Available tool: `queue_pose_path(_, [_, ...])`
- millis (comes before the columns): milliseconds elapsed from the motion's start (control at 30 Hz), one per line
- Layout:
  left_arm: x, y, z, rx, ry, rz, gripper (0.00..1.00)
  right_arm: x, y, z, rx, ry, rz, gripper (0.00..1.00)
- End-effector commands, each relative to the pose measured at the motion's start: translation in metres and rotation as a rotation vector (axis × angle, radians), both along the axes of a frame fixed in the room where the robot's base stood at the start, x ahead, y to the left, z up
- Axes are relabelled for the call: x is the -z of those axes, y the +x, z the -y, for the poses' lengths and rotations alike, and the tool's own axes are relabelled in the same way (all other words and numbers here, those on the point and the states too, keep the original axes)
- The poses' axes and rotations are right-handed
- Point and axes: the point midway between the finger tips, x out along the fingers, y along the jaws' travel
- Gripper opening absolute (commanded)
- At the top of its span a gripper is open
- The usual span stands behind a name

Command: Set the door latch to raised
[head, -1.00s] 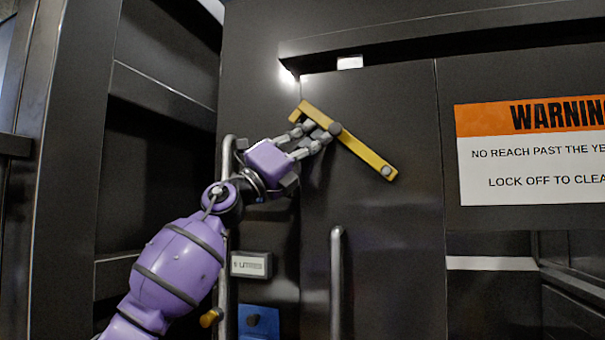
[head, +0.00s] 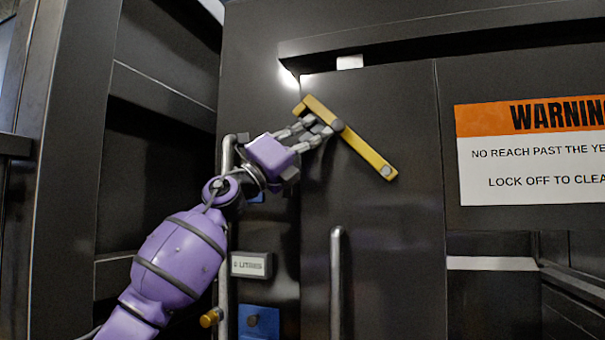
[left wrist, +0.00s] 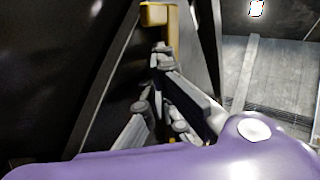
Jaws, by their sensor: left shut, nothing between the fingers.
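The door latch is a yellow bar (head: 362,151) on the dark door (head: 385,240). The fingers hide part of the bar there. My right gripper is not in view.
A vertical handle bar (head: 337,285) stands on the door below the latch. Another vertical rail (head: 224,270) runs beside my left arm. A small label plate (head: 250,265) is near it. A warning sign (head: 535,150) is at right. A dark ledge (head: 430,38) juts out above.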

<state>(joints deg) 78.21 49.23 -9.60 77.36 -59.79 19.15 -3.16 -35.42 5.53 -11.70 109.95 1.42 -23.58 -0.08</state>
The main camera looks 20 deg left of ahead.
Motion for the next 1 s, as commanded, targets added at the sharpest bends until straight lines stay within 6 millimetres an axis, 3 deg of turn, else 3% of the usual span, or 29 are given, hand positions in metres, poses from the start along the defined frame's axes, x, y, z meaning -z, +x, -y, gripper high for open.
queue_pose_path(533, [-0.002, 0.0, 0.0, 0.0, -0.001, 0.0, 0.0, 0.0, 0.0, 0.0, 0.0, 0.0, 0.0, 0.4])
queue_pose_path(1000, [0.026, 0.001, -0.003, -0.001, 0.0, -0.002, 0.0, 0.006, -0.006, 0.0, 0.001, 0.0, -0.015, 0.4])
